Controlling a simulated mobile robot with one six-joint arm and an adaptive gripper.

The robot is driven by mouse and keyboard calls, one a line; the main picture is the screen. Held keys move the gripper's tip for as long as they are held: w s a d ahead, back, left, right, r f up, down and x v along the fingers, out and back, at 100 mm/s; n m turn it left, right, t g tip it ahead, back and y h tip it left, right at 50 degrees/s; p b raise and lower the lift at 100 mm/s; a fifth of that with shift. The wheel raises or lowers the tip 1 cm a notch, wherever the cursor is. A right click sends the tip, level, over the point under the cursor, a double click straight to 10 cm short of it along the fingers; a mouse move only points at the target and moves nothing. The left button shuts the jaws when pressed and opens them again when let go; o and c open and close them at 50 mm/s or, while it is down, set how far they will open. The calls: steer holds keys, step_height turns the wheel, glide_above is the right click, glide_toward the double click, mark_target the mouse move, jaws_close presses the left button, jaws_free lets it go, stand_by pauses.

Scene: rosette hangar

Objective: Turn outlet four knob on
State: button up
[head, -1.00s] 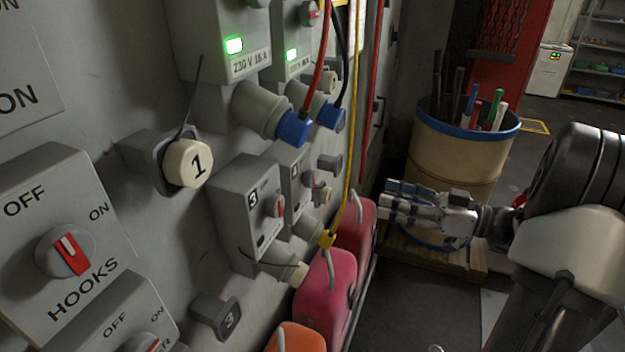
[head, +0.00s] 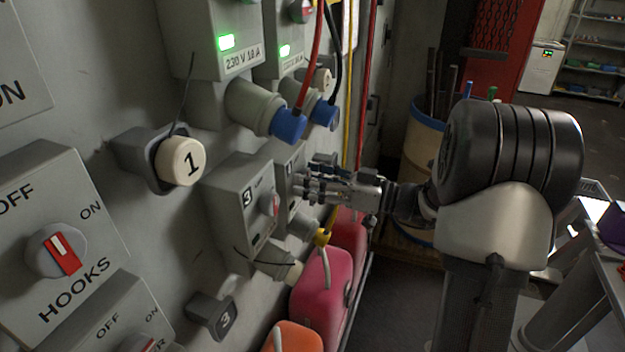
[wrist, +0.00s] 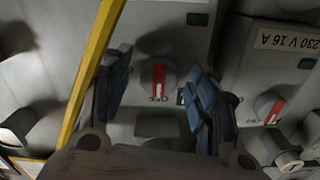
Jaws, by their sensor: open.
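My gripper (head: 306,178) is open, its fingers pointing left at the grey box (head: 288,180) behind outlet three's box (head: 240,205). This further box seems to be outlet four; its number is not clear and its knob is hidden by my fingers in the head view. In the wrist view, a round grey knob with a red bar (wrist: 158,77) lies between the blue finger pads of my gripper (wrist: 158,66). I see no contact. The bar's white end points down, beside small text that seems to read OFF. The box's small window is dark.
A yellow cable (wrist: 92,72) runs close by the left finger. Another red-barred knob (wrist: 270,107) sits to the right. Blue plugs (head: 289,125) with red and black cables are above; pink cans (head: 320,290) stand below. A barrel (head: 423,150) stands behind my arm.

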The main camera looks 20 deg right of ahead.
steer(key=c, duration=1.1)
